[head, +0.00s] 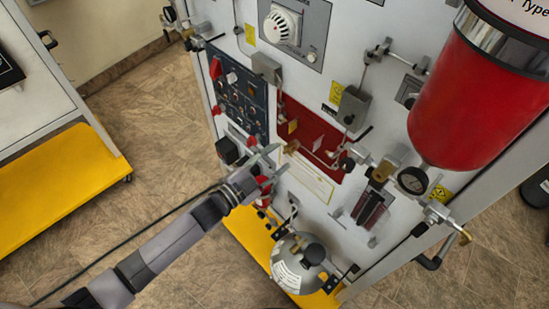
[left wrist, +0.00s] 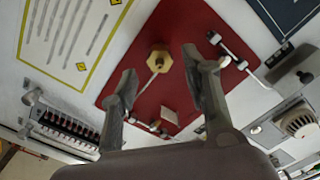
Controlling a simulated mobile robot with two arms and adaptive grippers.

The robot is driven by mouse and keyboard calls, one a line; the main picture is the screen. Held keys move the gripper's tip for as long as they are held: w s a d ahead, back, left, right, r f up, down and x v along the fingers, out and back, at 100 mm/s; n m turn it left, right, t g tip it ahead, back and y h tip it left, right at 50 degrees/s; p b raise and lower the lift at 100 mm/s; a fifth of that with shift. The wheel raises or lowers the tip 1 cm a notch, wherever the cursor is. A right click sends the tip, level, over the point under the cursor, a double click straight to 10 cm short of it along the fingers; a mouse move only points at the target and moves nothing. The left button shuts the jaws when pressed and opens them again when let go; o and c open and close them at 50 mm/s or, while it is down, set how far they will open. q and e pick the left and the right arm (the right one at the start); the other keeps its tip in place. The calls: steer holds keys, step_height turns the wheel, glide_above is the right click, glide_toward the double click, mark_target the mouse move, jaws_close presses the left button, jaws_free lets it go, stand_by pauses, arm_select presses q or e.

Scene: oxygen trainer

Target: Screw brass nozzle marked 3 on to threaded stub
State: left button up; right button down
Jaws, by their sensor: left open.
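A brass hexagonal piece (left wrist: 160,61) stands out from the red panel (left wrist: 185,25) in the left wrist view, with a thin pale rod beside it. In the head view the small brass piece (head: 291,147) is at the panel's left edge. No number is readable on it, and I cannot tell the threaded stub apart. My left gripper (head: 275,161) is open and empty in front of the panel. In the left wrist view its two fingers (left wrist: 158,64) stand to either side of the brass piece, apart from it. My right gripper is not in view.
A red cylinder (head: 483,95) and a pressure gauge (head: 412,181) stick out at right. A dark blue control panel (head: 240,98) is left of the red panel. A round silver vessel (head: 297,265) is below. A yellow-based cart (head: 60,185) stands left, with open floor between.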

mark_target(285, 152)
arm_select(q)
steer(key=shift+n, duration=0.6)
steer(key=shift+w+d, duration=0.1)
steer(key=shift+b+x, duration=0.45)
steer(key=shift+x, duration=1.3)
steer(key=shift+c, duration=0.5)
jaws_close()
steer(key=shift+f+m+b, duration=0.15)
steer(key=shift+m+b, duration=0.2)
steer(key=shift+m, duration=1.45)
